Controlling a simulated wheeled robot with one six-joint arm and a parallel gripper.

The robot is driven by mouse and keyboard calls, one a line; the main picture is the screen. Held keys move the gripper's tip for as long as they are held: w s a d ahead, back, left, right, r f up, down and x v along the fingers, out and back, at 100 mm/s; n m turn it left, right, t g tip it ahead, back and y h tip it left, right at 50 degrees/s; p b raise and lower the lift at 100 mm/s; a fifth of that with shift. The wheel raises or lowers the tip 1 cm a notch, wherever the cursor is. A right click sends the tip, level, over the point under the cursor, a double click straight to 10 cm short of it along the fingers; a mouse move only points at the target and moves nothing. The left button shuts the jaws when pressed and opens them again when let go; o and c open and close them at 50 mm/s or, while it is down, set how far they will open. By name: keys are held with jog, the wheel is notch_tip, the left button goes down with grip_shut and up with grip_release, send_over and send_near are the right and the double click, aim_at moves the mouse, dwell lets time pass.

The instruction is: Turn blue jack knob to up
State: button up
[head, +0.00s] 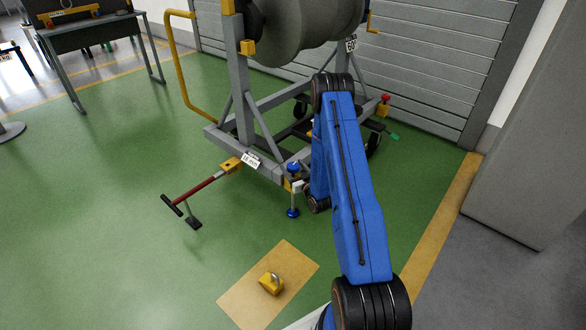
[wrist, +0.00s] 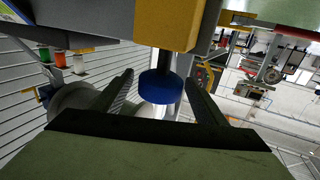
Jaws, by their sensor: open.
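In the wrist view a round blue piece on a dark stem, which looks like the knob (wrist: 160,93), projects from a yellow block (wrist: 168,25). My gripper (wrist: 160,80) is open, with one finger on each side of the blue piece. Gaps show beside it; I cannot tell contact in depth. In the head view my arm hides the gripper.
A red tow bar (head: 197,189) sticks out left of the stand. A yellow padlock-shaped block (head: 271,284) is on a tan floor patch (head: 240,297). A grey pillar (head: 535,170) stands at right.

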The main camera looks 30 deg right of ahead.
jog(key=c, duration=1)
jog(key=shift+c, duration=0.2)
jog(key=shift+d+n+y, duration=0.1)
jog(key=shift+n+y, duration=0.3)
jog(key=shift+y, duration=0.2)
jog(key=shift+n+y, duration=0.5)
jog(key=shift+y, duration=0.3)
jog(key=n+y, duration=0.1)
jog(key=y, duration=0.1)
jog(key=n+g+y, duration=0.1)
jog(key=n+y, duration=0.1)
jog(key=y, duration=0.1)
jog(key=shift+g, duration=0.3)
jog(key=n+g+y, duration=0.4)
jog(key=n+y, duration=0.1)
jog(key=y, duration=0.1)
jog(key=n+g+y, duration=0.2)
jog(key=g, duration=0.1)
jog(key=n+g+y, duration=0.2)
jog(key=n+g, duration=0.1)
jog(key=g, duration=0.1)
jog(key=n+g, duration=0.2)
jog(key=g, duration=0.2)
jog(key=n+g, duration=0.3)
jog(key=g, duration=0.1)
jog(key=shift+y, duration=0.3)
